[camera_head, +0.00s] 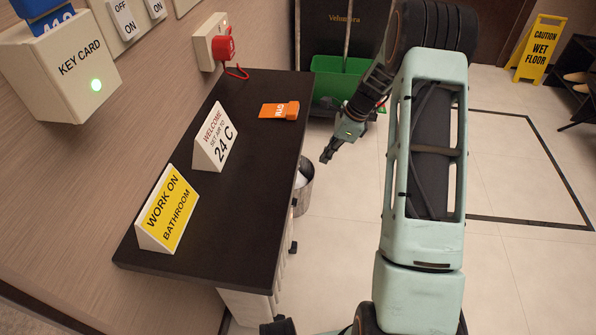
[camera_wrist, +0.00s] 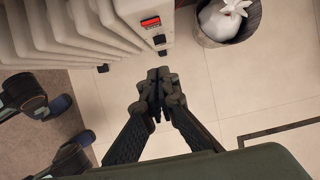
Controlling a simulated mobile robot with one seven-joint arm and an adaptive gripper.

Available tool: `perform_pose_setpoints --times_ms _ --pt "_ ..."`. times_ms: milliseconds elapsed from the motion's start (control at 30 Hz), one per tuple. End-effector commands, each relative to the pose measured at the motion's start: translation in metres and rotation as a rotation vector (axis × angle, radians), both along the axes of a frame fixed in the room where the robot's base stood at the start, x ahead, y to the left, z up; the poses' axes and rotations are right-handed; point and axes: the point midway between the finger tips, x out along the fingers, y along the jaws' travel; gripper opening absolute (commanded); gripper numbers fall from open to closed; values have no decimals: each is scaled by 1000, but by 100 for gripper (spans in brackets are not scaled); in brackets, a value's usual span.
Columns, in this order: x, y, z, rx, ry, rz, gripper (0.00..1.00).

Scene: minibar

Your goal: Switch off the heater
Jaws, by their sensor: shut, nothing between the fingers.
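The heater (camera_wrist: 90,30) is a white finned radiator in the upper left of the wrist view. A lit red switch (camera_wrist: 150,21) sits on its end panel, with a small black part (camera_wrist: 159,38) below it. My gripper (camera_wrist: 158,76) is shut and empty, below the end panel in the wrist view and apart from it. In the head view my gripper (camera_head: 328,154) hangs to the right of the dark counter. White parts of the heater (camera_head: 247,303) show below the counter there; its switch is hidden in that view.
The dark counter (camera_head: 222,240) carries a yellow sign (camera_head: 168,211), a white sign (camera_head: 215,138) and an orange tag (camera_head: 279,110). A bin (camera_wrist: 222,25) with a white bag stands right of the heater. A green container (camera_head: 340,82) stands behind.

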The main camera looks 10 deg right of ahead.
Motion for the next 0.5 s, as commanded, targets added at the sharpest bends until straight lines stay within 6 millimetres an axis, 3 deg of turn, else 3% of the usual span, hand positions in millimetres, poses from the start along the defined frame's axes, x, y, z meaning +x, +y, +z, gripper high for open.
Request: perform_pose_setpoints --times_ms 267,500 --pt "1 3 -7 0 -1 2 0" --pt "5 18 -48 1 0 4 0"
